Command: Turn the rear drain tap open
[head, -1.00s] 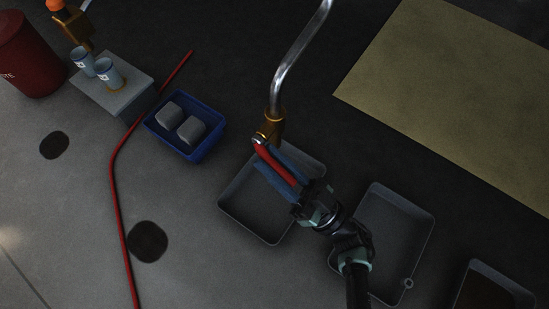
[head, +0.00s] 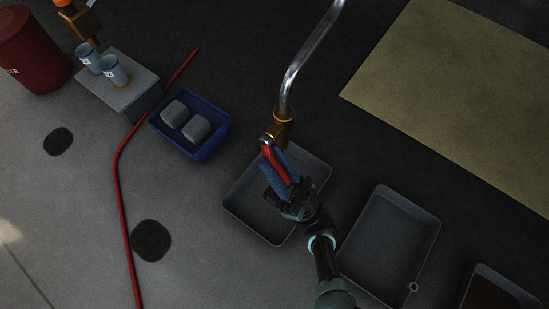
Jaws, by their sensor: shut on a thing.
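The drain tap is a brass valve body (head: 282,127) at the lower end of a shiny metal pipe (head: 308,62). Its red lever handle (head: 272,162) points down and slightly right from the valve. My gripper (head: 276,178) is shut on the red handle, with its blue fingers on either side of it. My gripper hides the handle's far end. A grey tray (head: 240,215) lies on the floor below the tap and the gripper.
A second grey tray (head: 398,200) and a dark-filled tray (head: 490,270) lie to the right. A blue bin (head: 207,153) with two grey blocks, a red hose (head: 120,200), and a grey box (head: 135,95) with two cups stand left. A tan mat (head: 460,90) lies upper right.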

